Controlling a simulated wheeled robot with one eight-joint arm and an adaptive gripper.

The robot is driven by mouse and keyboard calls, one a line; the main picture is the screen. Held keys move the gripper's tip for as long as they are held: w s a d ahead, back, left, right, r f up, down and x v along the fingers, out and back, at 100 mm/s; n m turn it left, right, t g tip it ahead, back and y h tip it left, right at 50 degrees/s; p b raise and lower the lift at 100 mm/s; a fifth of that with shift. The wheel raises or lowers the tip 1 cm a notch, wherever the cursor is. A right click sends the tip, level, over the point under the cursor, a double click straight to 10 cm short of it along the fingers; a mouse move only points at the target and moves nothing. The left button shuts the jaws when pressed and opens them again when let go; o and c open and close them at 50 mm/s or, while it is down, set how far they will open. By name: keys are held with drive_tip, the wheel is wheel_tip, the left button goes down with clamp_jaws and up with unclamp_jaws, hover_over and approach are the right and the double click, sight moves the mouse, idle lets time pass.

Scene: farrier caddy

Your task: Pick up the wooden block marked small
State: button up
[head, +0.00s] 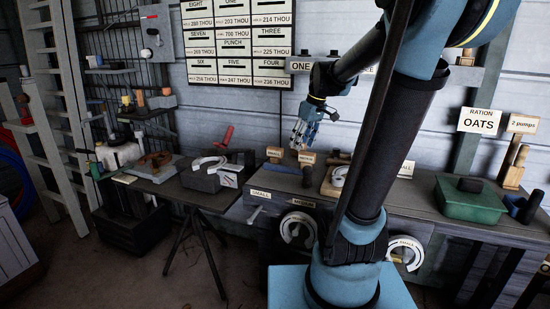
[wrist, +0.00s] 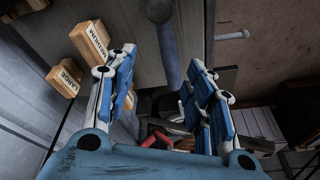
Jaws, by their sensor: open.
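In the head view, several small labelled wooden blocks stand along the back of the bench. In the wrist view, one block reads MEDIUM (wrist: 90,40) and another reads LARGE (wrist: 66,78). My gripper (head: 303,134) is open and empty above the blocks. It also shows in the wrist view (wrist: 160,60).
A hammer (wrist: 165,42) lies on the bench below my gripper. Left are a side table (head: 190,196) with a red-handled tool (head: 227,137) and a grey block (head: 203,181). A green box (head: 470,199) sits right. The wall is close behind the blocks.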

drive_tip(key=w+a+r+n+y, duration=0.1)
drive_tip(key=w+a+n, duration=0.2)
drive_tip(key=w, duration=0.5)
drive_tip(key=w+a+n, duration=0.2)
drive_tip(key=w, duration=0.6)
hover_over(272, 156)
drive_tip(key=w+d, duration=0.1)
drive_tip(key=d, duration=0.1)
wheel_tip(272, 156, down, 10)
drive_tip(key=shift+a+r, duration=0.1)
drive_tip(key=shift+r, duration=0.05)
drive_tip(key=shift+s+x, duration=0.2)
drive_tip(key=shift+x, duration=3.05)
drive_tip(key=shift+c, duration=0.3)
clamp_jaws()
